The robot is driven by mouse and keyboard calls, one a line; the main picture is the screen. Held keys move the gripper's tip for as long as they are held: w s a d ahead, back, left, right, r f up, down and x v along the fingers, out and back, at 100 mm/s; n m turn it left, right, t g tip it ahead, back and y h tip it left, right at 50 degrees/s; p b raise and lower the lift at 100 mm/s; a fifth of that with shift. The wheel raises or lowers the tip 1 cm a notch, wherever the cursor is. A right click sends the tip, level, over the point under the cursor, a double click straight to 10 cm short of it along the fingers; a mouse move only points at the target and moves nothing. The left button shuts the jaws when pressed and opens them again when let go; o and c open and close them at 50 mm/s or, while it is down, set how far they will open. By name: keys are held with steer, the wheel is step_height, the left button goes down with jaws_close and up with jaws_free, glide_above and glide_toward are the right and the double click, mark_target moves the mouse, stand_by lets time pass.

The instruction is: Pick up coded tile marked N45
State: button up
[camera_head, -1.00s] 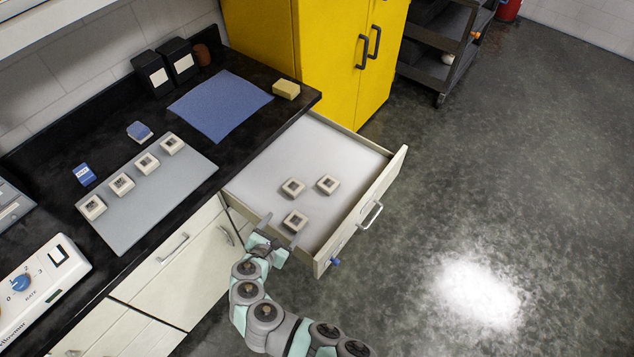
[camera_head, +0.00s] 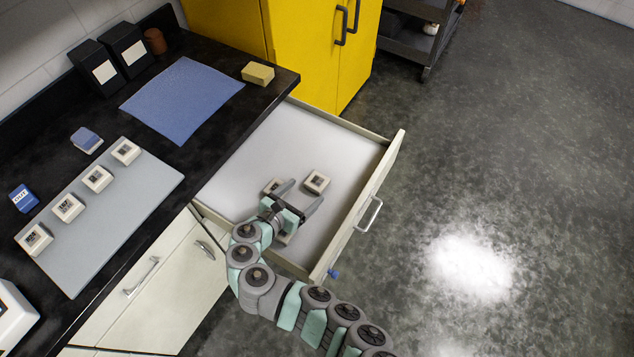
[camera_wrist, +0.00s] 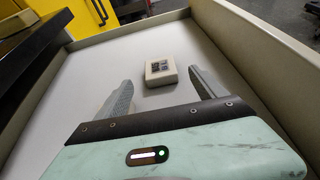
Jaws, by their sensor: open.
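In the wrist view, one tile (camera_wrist: 161,69) shows ahead of my gripper (camera_wrist: 160,80), in line with the gap between the fingers. My gripper is open and empty, over the drawer floor. The codes on the drawer tiles are too small to read, so I cannot tell which is N45.
Drawer walls (camera_head: 366,200) stand around the tiles. A blue mat (camera_head: 182,98) and yellow block (camera_head: 258,73) lie behind. The drawer's far part is clear.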

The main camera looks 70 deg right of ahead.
mark_target(317, 181)
steer(key=b+x, duration=0.1)
steer(key=x, duration=0.6)
steer(key=shift+d, duration=0.1)
steer(key=shift+c, duration=0.3)
steer(key=shift+r, duration=0.1)
steer(key=c, duration=1.5)
steer(key=shift+c, duration=0.2)
